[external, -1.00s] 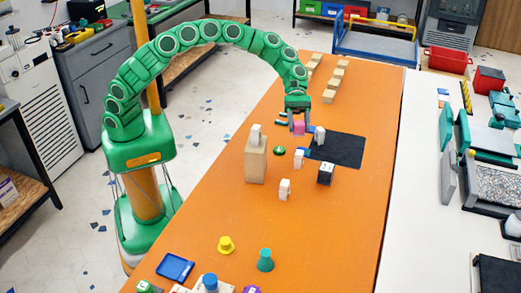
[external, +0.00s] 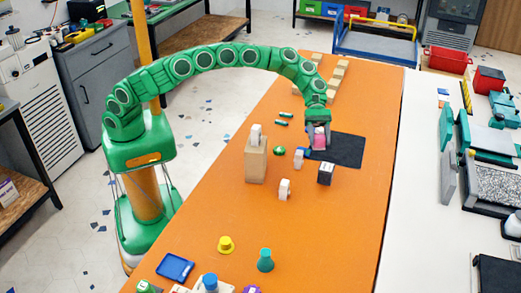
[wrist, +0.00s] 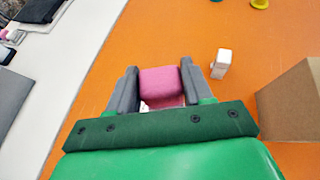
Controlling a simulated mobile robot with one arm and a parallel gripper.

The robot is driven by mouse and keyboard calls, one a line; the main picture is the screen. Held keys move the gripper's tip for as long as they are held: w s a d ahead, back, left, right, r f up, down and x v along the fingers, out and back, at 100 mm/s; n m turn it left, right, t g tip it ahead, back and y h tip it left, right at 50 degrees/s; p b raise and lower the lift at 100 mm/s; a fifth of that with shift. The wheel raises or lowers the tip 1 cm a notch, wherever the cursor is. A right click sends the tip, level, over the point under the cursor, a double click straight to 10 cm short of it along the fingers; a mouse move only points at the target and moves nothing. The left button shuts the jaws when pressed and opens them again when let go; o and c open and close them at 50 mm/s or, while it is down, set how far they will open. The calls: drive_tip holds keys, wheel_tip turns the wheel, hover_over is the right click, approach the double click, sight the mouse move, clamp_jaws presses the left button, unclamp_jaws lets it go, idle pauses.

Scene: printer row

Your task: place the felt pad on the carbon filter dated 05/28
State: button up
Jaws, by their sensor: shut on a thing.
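My gripper (external: 318,139) is shut on the pink felt pad (external: 320,142). The pad also shows between the two grey fingers in the wrist view (wrist: 160,82). The gripper is over the left part of a black mat (external: 345,150). A white patch shows just below the pad in the wrist view; I cannot tell what it belongs to or whether the pad touches it. Small white blocks stand on the orange table, one left of the gripper (external: 299,158) and one nearer the front (external: 285,189). No date is readable, so I cannot tell which thing is the 05/28 filter.
A wooden block (external: 255,161) with a white piece (external: 256,135) on top stands left. A dark cube (external: 326,175) stands at the mat's front edge. A green round thing (external: 279,150) lies nearby. Yellow (external: 226,245) and teal (external: 265,260) pieces stand in front. The table's right side is clear.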

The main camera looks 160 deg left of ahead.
drive_tip(key=shift+w+a+f, duration=0.4)
drive_tip(key=shift+a+f, duration=0.05)
drive_tip(key=shift+f, duration=0.25)
drive_tip(key=shift+w+a+f, duration=0.4)
drive_tip(key=shift+f, duration=0.35)
drive_tip(key=shift+w+a+f, duration=0.4)
drive_tip(key=shift+a+f, duration=0.05)
drive_tip(key=shift+f, duration=0.25)
drive_tip(key=shift+f, duration=0.1)
drive_tip(key=shift+w+a+f, duration=0.1)
drive_tip(key=shift+a+f, duration=0.05)
drive_tip(key=shift+f, duration=0.05)
drive_tip(key=shift+w+f, duration=0.1)
drive_tip(key=shift+f, duration=1.4)
drive_tip(key=shift+f, duration=0.2)
drive_tip(key=o, duration=1)
drive_tip(key=shift+r, duration=0.15)
